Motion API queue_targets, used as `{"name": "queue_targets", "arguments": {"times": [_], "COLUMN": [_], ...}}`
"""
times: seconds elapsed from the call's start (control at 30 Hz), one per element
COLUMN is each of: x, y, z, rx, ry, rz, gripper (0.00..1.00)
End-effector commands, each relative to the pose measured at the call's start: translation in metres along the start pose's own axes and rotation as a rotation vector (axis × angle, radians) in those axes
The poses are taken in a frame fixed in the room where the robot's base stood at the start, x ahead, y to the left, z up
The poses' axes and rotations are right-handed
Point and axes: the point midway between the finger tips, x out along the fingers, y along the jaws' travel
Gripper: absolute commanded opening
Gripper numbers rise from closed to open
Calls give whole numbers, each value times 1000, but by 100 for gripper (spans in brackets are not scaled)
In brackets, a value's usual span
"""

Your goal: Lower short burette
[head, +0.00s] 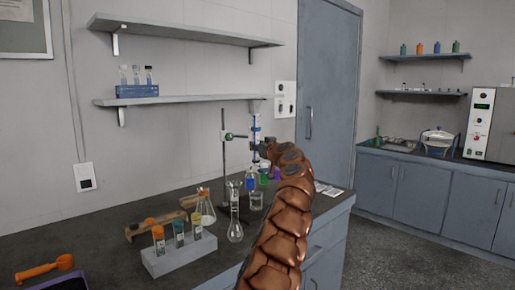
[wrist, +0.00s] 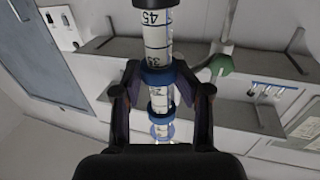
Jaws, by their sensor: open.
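The short burette (head: 254,131) is a clear graduated tube with blue bands, upright at a stand (head: 223,155) with a green clamp knob (head: 229,136). In the wrist view the burette (wrist: 156,37) runs between my fingers, with dark numbers on its scale and a blue ring near the fingertips. My gripper (wrist: 165,72) is open, with one finger on each side of the tube. In the head view my gripper (head: 264,147) is beside the burette, partly hidden by my arm. The green knob (wrist: 221,65) is close to the right finger.
Coloured bottles (head: 264,176) stand behind my arm. Wall shelves (head: 180,97) are behind.

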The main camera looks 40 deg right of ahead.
Motion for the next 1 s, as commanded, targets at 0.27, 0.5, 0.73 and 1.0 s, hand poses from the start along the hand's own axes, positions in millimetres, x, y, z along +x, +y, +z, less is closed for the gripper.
{"name": "queue_targets", "arguments": {"times": [0.27, 0.5, 0.73, 1.0], "x": [-22, -40, -55, -63], "y": [1, 1, 0, 0], "z": [3, 5, 2, -9], "rx": [1, 1, 1, 0], "ry": [6, 3, 3, 1], "rz": [2, 1, 0, 0], "gripper": [46, 46, 46, 46]}}
